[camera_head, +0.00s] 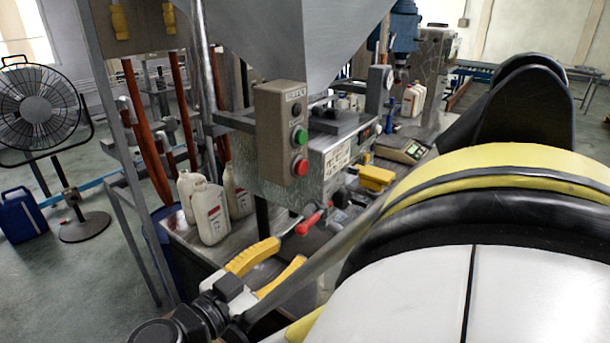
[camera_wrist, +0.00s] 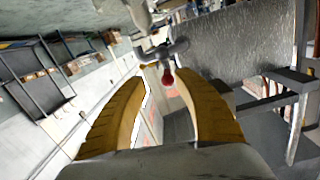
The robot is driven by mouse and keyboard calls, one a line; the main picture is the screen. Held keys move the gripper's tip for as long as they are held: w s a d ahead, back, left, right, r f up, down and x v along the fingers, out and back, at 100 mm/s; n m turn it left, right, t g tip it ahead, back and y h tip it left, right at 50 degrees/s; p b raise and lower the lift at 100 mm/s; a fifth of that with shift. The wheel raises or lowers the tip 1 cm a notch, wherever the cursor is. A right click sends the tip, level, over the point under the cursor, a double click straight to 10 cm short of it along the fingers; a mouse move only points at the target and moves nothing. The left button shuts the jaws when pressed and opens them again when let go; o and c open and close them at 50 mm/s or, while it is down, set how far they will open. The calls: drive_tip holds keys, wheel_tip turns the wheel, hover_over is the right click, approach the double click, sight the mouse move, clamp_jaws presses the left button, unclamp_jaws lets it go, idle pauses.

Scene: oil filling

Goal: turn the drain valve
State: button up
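The drain valve shows a red handle (camera_head: 308,224) under the grey metal box of the filling machine. In the wrist view the red handle (camera_wrist: 167,78) hangs from a grey metal pipe fitting, just beyond and between the fingertips. My gripper (camera_head: 290,251) has yellow fingers spread apart, below and left of the handle in the head view. In the wrist view my gripper (camera_wrist: 160,81) is open, with nothing held between its fingers. I see no clear contact with the handle. The valve body is partly hidden among dark fittings in the head view.
A control box (camera_head: 283,133) with green and red buttons hangs above the valve. White jugs (camera_head: 208,210) stand on the bench to the left. A scale (camera_head: 405,151) sits behind, on the right. A floor fan (camera_head: 40,108) stands far left.

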sight(305, 226)
drive_tip(key=shift+s+a+r+t, duration=0.1)
drive_tip(key=shift+a+r+t, duration=0.05)
drive_tip(key=shift+r, duration=0.25)
drive_tip(key=shift+s+a+r+t, duration=0.1)
drive_tip(key=shift+a+r+t, duration=0.05)
drive_tip(key=shift+r, duration=0.25)
drive_tip(key=shift+w+r, duration=0.1)
drive_tip(key=shift+w, duration=0.1)
drive_tip(key=b+x, duration=0.2)
drive_tip(key=x, duration=0.8)
drive_tip(key=shift+w+r+b, duration=0.1)
drive_tip(key=shift+r+b, duration=0.05)
drive_tip(key=shift+b, duration=0.15)
clamp_jaws()
